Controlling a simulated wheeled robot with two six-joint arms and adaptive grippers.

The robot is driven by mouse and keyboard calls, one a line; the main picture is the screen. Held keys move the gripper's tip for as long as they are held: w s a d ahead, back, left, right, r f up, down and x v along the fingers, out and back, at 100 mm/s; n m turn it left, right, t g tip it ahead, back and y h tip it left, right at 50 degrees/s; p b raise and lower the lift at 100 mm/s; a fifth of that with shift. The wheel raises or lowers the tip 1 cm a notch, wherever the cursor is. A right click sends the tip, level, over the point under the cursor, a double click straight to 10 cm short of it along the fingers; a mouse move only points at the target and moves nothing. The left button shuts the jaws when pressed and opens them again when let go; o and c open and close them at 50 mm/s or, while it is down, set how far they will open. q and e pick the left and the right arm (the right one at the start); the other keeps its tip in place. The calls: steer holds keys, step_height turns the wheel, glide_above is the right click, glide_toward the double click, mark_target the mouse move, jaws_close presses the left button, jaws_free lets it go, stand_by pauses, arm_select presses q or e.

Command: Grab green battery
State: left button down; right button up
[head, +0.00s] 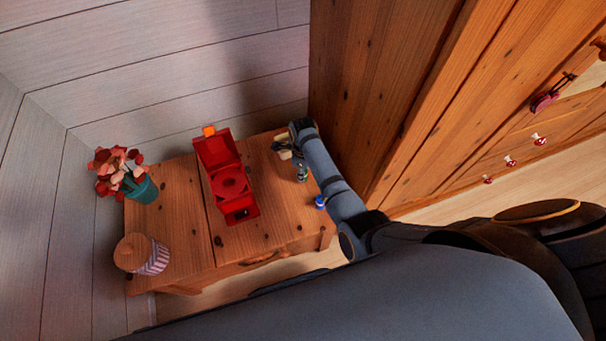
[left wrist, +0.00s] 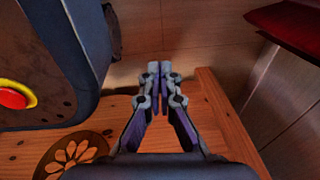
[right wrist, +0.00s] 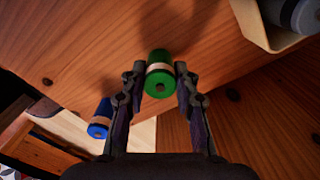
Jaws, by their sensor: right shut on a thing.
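The green battery (right wrist: 160,73) is a green cylinder with a pale band, seen end-on in the right wrist view. My right gripper (right wrist: 160,80) is shut on it, one finger at each side. The battery also shows in the head view (head: 302,172) above the right part of the wooden table, beside my right arm; I cannot tell whether it touches the tabletop. My left gripper (left wrist: 160,70) is shut and empty, with its fingertips nearly together, low over a wooden surface and away from the battery.
A blue battery (head: 320,202) is near the table's (head: 185,215) right edge. A pale container (right wrist: 250,25) holds a grey object. A red open box (head: 228,183) stands mid-table. A potted plant (head: 140,188) and a striped jar (head: 152,259) are at left. A wooden wardrobe (head: 375,80) rises right of the table.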

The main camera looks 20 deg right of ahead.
jaws_close()
